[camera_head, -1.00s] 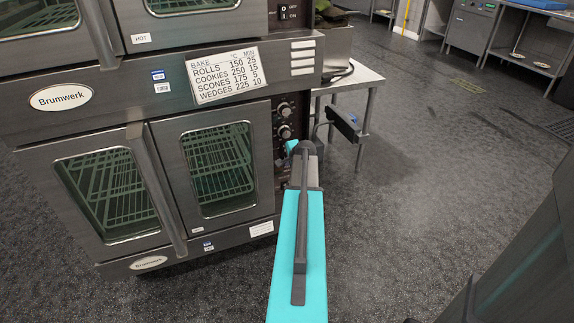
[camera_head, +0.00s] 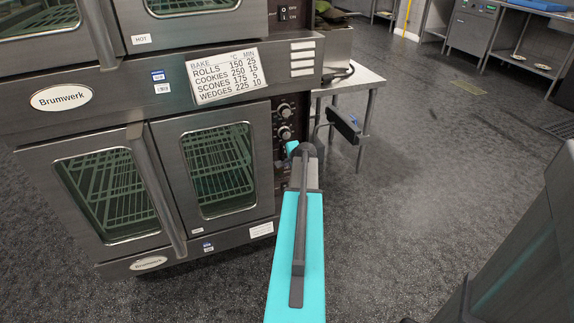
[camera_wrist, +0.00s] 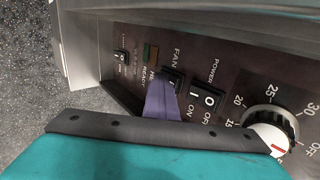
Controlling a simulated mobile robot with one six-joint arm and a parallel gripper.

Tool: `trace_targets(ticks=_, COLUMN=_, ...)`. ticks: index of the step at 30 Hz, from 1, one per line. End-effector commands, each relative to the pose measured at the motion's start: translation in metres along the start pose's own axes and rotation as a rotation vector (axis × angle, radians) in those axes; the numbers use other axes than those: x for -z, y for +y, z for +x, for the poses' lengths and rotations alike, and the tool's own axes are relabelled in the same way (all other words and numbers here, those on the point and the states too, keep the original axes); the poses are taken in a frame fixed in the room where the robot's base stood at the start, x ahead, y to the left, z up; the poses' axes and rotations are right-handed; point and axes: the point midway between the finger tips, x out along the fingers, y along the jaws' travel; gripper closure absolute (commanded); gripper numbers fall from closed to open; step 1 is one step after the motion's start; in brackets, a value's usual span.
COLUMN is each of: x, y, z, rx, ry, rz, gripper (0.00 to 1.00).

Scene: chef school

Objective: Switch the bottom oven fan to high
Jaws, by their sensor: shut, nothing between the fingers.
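The bottom oven (camera_head: 160,262) stands at the left in the head view, with its dark control strip at its right side, partly behind my arm. In the wrist view the fan switch (camera_wrist: 173,75) is a black rocker beside the FAN label. The purple fingers of my gripper (camera_wrist: 163,84) are shut and empty, their tips at the fan switch. They look to touch it or nearly so, and cover part of it. I cannot tell which way the fan rocker is set. In the head view the fingers are hidden behind my arm.
The power switch (camera_wrist: 207,100) sits right beside the fan switch, with a white dial (camera_wrist: 270,128) further right. Another small switch (camera_wrist: 121,56) lies to the left. A steel table (camera_head: 362,78) stands right of the oven. Open floor lies to the right.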

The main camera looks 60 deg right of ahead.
Motion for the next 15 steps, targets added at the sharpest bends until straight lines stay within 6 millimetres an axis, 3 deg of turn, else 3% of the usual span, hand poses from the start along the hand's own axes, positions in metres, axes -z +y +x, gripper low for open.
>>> trace_targets(ticks=3, x=0.0003, y=-0.0106, z=-0.0055, rx=0.013, ry=0.003, rz=0.001, gripper=1.0)
trace_targets(ticks=15, x=0.002, y=-0.0134, z=-0.0077, rx=0.016, ry=0.006, rz=0.002, gripper=1.0)
